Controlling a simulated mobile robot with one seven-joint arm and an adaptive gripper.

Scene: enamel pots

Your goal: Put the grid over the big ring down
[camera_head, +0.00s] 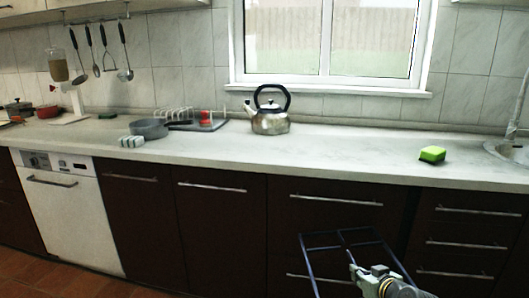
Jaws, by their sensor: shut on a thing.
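The grid (335,232) is a dark blue wire frame with thin bars, low in the picture at right of centre. My gripper (354,268) is shut on one of its bars and holds it in front of the dark drawers, below the worktop's level. The lower part of the grid runs out of the picture. No big ring or hob can be made out in this view.
A white worktop (330,154) runs along the wall. On it stand a steel kettle (270,121), a grey pan (148,129), a rack (205,126) and a green sponge (432,154). A sink (512,151) is at far right. Drawer handles (335,200) stick out nearby.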

